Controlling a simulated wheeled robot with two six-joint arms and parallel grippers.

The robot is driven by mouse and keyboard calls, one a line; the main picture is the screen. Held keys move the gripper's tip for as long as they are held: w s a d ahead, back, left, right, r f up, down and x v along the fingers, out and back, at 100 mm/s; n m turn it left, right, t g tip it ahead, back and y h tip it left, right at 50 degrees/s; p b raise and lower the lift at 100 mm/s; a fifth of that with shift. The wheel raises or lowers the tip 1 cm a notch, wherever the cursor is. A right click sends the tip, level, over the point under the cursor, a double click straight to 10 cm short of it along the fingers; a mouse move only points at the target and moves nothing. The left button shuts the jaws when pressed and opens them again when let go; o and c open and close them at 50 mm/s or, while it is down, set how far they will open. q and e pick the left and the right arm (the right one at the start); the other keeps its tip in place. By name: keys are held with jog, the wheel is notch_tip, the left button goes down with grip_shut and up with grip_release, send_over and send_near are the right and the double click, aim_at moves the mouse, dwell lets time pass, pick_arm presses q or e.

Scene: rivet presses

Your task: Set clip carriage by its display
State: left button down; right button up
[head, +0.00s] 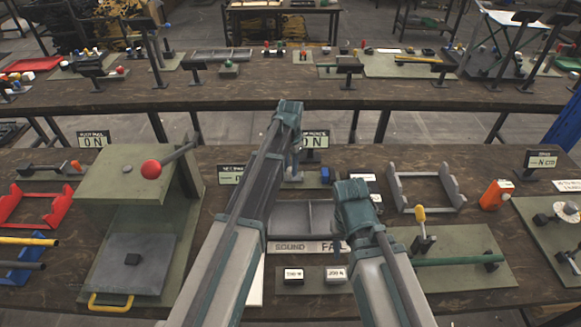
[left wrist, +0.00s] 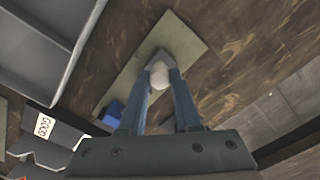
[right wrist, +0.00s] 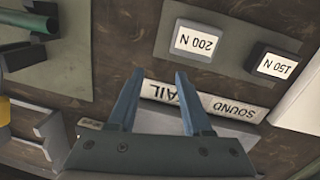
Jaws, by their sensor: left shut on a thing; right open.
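My left gripper (head: 294,160) is shut on a pale rounded knob (left wrist: 160,77) on a grey block (left wrist: 172,42), apparently the clip carriage. The block sits over a narrow green plate (left wrist: 190,32), with a blue block (left wrist: 111,112) near its other end. In the head view my left arm hides most of the plate, and the blue block (head: 325,175) shows beside it. A display (head: 316,140) behind the plate reads 0 N, its left side hidden by my arm.
Two buttons marked 200 N (right wrist: 196,42) and 150 N (right wrist: 274,64) are near the right gripper. A green press (head: 130,220) with a red-knobbed lever stands left. A green board (head: 450,262) with a yellow-handled part and an orange bottle (head: 497,194) are right.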

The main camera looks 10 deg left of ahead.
aim_at(301, 177)
dwell(0.6)
pick_arm(q)
jog(key=d, duration=0.3)
jog(key=shift+w+d, duration=0.3)
jog(key=shift+w, duration=0.05)
jog(key=c, duration=0.6)
grip_release()
notch_tip(301, 177, up, 14)
jog(key=p, duration=1.3)
jog(key=shift+p, duration=0.4)
pick_arm(e)
notch_tip(301, 177, up, 14)
pick_arm(q)
jog(key=shift+f, duration=0.1)
pick_arm(e)
jog(key=shift+f, duration=0.15)
